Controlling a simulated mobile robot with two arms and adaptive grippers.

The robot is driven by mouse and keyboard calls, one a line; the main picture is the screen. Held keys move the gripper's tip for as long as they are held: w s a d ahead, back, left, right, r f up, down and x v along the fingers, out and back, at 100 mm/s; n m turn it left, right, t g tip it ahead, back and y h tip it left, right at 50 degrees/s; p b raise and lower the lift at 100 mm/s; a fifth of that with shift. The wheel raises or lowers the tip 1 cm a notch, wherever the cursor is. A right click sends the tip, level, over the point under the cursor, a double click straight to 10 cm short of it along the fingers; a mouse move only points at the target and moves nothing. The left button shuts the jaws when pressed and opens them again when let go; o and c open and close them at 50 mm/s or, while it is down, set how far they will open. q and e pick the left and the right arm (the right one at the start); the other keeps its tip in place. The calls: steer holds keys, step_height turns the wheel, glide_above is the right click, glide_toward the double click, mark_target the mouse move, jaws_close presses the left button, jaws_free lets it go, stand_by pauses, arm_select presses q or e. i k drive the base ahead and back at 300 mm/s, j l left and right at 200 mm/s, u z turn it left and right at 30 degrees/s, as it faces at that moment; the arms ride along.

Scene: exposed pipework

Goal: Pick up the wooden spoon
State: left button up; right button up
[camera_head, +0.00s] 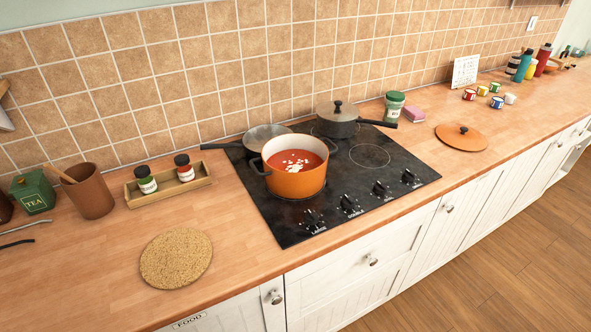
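A thin wooden handle (65,176), which looks like the wooden spoon, leans out of a brown cylindrical holder (89,194) at the left of the counter. Its lower part is hidden inside the holder, so I cannot see the spoon's bowl. The holder stands upright between a green tea tin (34,194) and a small wooden tray (171,184). Neither of my grippers can be made out in the head view.
A round cork mat (176,258) lies in front of the tray, which holds two spice jars. An orange pot of red soup (296,180) stands on the black hob (362,188). Two thin dark items (17,243) lie at the left edge. The front-left counter is mostly clear.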

mark_target(47, 165)
steer(key=u, duration=1.35)
steer(key=j+z, duration=0.1)
steer(key=j, duration=0.4)
steer(key=i+j, duration=0.1)
steer(key=j, duration=0.45)
steer(key=i+z, duration=0.05)
